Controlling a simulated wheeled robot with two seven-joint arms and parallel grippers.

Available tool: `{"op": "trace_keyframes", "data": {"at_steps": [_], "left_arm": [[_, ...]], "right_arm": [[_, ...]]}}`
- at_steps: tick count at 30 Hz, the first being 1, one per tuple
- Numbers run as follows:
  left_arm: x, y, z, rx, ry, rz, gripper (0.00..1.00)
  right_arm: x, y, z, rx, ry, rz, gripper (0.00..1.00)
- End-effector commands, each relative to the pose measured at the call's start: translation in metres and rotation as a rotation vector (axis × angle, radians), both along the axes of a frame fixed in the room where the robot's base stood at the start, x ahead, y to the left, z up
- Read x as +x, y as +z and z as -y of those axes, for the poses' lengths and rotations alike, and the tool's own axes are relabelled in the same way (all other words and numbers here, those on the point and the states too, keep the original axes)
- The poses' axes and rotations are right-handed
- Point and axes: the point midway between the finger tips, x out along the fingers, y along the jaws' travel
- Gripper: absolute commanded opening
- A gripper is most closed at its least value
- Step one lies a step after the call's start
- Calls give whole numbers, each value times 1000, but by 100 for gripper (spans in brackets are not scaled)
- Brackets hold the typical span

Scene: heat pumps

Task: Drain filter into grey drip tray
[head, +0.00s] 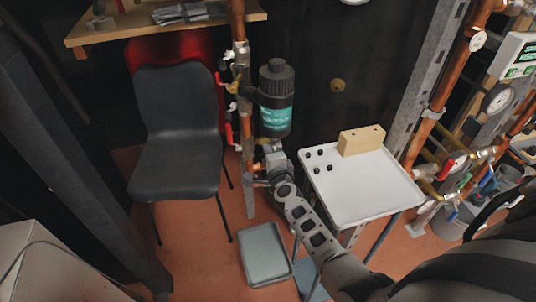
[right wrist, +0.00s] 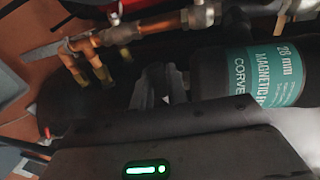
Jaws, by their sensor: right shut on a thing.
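The filter (head: 276,100), a black canister with a teal label, stands upright on the copper pipework in the head view. It also shows in the right wrist view (right wrist: 240,75), lying sideways in that picture. My right gripper (head: 268,168) is at the filter's lower end, shut on a small fitting there. In the right wrist view its fingers (right wrist: 160,85) are close beside the bottom of the canister; the fitting itself is mostly hidden. The grey drip tray (head: 265,256) lies on the floor below and looks empty. My left gripper is not in view.
A dark chair (head: 177,130) stands left of the pipe. A white-topped table (head: 365,195) with several small black caps and a wooden block (head: 361,140) stands to the right. Red-handled valves (head: 229,134) sit close beside the filter. Copper pipes with gauges (head: 497,98) line the right side.

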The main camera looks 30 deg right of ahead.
Motion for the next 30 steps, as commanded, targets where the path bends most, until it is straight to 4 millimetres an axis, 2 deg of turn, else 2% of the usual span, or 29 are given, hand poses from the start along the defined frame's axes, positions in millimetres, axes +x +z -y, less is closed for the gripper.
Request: {"op": "trace_keyframes", "data": {"at_steps": [10,11,12,13,23,26,30], "left_arm": [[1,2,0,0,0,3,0],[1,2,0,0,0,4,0],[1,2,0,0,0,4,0],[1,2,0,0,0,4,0],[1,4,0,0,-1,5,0],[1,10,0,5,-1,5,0],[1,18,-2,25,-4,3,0]], "right_arm": [[0,0,0,9,0,2,0],[0,0,0,9,0,2,18],[0,0,0,8,0,2,29],[0,0,0,8,0,2,34],[-3,1,-1,5,0,0,34],[-12,4,-3,4,0,-1,34],[-38,11,-10,4,-1,-3,34]]}}
